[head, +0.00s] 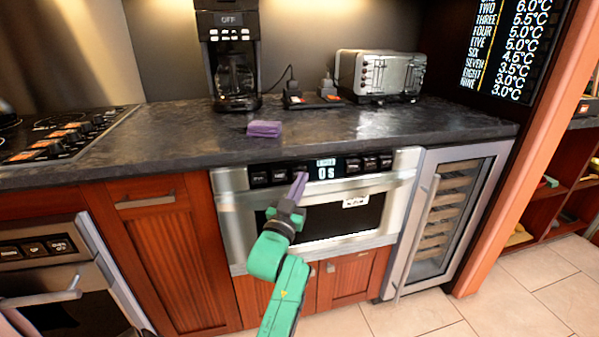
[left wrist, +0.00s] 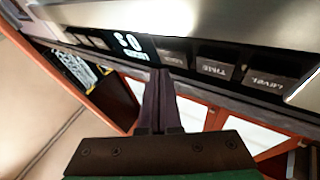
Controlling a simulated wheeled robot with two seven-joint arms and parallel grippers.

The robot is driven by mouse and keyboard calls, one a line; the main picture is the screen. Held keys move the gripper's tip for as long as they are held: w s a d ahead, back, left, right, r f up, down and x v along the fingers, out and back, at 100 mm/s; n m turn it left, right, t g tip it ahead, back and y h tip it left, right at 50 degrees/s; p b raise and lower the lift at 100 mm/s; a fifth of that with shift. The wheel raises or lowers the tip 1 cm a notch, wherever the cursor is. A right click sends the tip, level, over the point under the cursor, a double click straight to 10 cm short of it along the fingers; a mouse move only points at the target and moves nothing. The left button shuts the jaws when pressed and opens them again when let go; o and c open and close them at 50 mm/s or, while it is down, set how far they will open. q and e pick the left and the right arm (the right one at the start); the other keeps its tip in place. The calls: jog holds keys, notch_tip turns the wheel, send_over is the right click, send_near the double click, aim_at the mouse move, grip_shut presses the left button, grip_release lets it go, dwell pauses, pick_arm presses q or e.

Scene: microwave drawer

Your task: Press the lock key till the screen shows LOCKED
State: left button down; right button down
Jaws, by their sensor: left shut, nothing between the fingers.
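The microwave drawer (head: 232,207) is set under the counter and is closed. Its screen (head: 326,169) shows a large "0 s" with a small lit word above, too small to read surely. The screen shows upside down in the left wrist view (left wrist: 132,46). My left gripper (head: 301,177) is shut, with thin purple fingers. Its tips are at the dark key (left wrist: 172,56) beside the screen; I cannot tell whether they touch. That key's label is unclear; the keys beyond it read TIME (left wrist: 214,70) and LEVEL (left wrist: 263,82). My right gripper is out of view.
A purple block (head: 264,129) lies on the dark counter (head: 190,143). A coffee maker (head: 229,60) and a toaster (head: 380,75) stand at the back. A wine cooler (head: 455,210) is to the right of the drawer. More keys (head: 370,163) lie right of the screen.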

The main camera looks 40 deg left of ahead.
pick_arm(q)
jog(key=s+d, duration=0.1)
jog(key=s+d+p, duration=0.1)
jog(key=d+p, duration=0.1)
jog(key=d, duration=0.1)
jog(key=shift+s+r, duration=0.4)
jog(key=shift+d+f, duration=0.1)
jog(key=shift+f, duration=0.05)
dwell(0.8)
